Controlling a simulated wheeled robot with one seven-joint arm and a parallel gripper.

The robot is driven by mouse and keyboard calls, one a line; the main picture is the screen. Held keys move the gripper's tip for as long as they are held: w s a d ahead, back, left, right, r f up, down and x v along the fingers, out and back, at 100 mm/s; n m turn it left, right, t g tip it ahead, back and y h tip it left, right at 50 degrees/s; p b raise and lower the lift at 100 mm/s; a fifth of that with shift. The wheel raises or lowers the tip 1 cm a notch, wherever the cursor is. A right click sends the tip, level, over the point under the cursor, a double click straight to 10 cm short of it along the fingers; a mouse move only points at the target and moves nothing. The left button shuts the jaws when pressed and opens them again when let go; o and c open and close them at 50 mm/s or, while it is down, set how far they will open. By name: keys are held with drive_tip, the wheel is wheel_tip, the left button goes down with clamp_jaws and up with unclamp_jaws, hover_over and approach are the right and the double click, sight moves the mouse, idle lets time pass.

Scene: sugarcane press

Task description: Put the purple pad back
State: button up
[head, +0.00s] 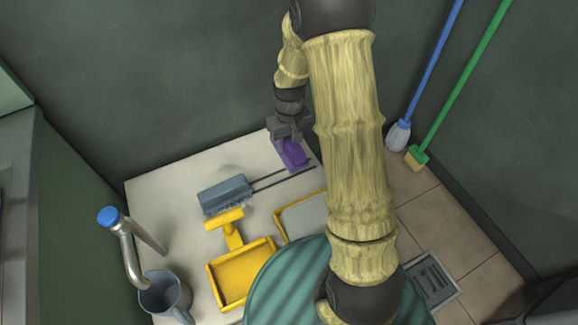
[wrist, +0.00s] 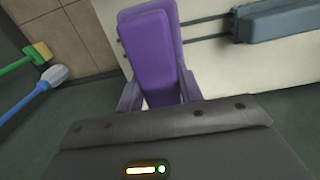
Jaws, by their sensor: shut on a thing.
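The purple pad (head: 297,153) is at the upper right part of the pale table, near its far edge. In the wrist view the purple pad (wrist: 153,60) fills the space between the two fingers. My gripper (head: 287,133) is shut on the pad, and its fingers also show in the wrist view (wrist: 158,95). The pad is close to the ends of two thin dark rails; I cannot tell whether it touches them. My gripper hides part of the pad.
A grey-blue brush block (head: 224,193) sits by the rails' left ends. A yellow scoop (head: 240,272), a yellow-edged tray (head: 303,214), a grey jug (head: 165,294) and a striped green round thing (head: 300,285) are nearer. A blue mop (head: 398,135) and green broom (head: 417,158) lean at right.

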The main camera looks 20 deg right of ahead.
sight(289, 139)
wheel_tip(289, 139, down, 5)
drive_tip(key=shift+f+b, duration=0.1)
drive_tip(key=shift+b, duration=0.7)
drive_tip(key=shift+f+b, duration=0.75)
drive_tip(key=shift+f, duration=1.05)
drive_tip(key=shift+f, duration=0.4)
drive_tip(key=o, duration=1)
drive_tip(key=shift+o, duration=0.2)
wheel_tip(289, 139, up, 13)
drive_tip(key=p, duration=0.5)
drive_tip(key=shift+f, duration=0.1)
